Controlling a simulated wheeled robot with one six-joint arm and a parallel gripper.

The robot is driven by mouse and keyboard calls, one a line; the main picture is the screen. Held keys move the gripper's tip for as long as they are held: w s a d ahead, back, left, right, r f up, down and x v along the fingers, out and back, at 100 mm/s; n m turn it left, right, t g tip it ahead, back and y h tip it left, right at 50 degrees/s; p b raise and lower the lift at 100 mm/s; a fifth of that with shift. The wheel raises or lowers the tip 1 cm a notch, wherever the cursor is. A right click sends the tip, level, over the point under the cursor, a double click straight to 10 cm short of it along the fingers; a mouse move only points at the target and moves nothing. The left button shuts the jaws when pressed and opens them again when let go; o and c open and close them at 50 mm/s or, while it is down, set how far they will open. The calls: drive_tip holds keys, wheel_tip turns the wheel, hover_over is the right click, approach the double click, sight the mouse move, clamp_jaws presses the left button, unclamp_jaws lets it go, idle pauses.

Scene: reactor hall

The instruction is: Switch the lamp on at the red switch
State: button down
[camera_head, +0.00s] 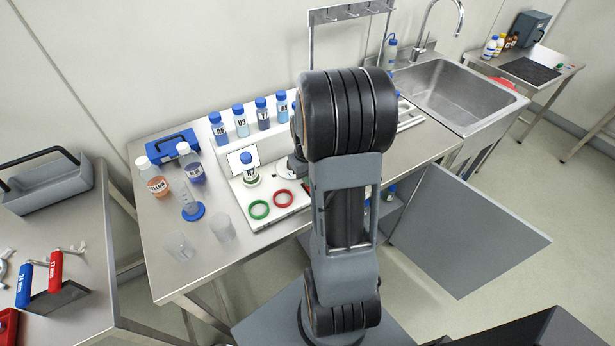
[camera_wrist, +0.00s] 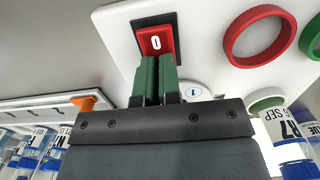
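In the wrist view, the red rocker switch (camera_wrist: 155,42) sits in a black frame on a white board (camera_wrist: 115,30) and shows a white 0. My gripper (camera_wrist: 158,65) has its two green-padded fingers together with nothing between them. The fingertips overlap the lower edge of the switch in the picture; I cannot tell whether they touch it. I cannot make out a lamp for certain.
A red ring (camera_head: 284,198) and a green ring (camera_head: 259,209) lie on the board, near the R7 bottle (camera_head: 249,170). Several blue-capped bottles (camera_head: 240,122) stand behind. Clear beakers (camera_head: 222,228) stand at the front left. A sink (camera_head: 455,95) is at the right.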

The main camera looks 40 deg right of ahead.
wheel_tip(320, 180, up, 5)
drive_tip(key=p, duration=0.3)
drive_tip(key=shift+w+f, duration=0.1)
wheel_tip(320, 180, up, 9)
drive_tip(key=shift+w+b, duration=0.3)
drive_tip(key=shift+b, duration=0.05)
drive_tip(key=shift+d, duration=0.1)
drive_tip(key=s+a+r+t, duration=0.2)
drive_tip(key=s+a, duration=0.1)
drive_tip(key=a, duration=0.6)
drive_tip(key=s+a+r+n+t, duration=0.1)
drive_tip(key=s+a+r+t, duration=0.1)
drive_tip(key=a, duration=0.7)
drive_tip(key=s+t, duration=0.1)
drive_tip(key=s, duration=0.1)
drive_tip(key=shift+s+n, duration=0.3)
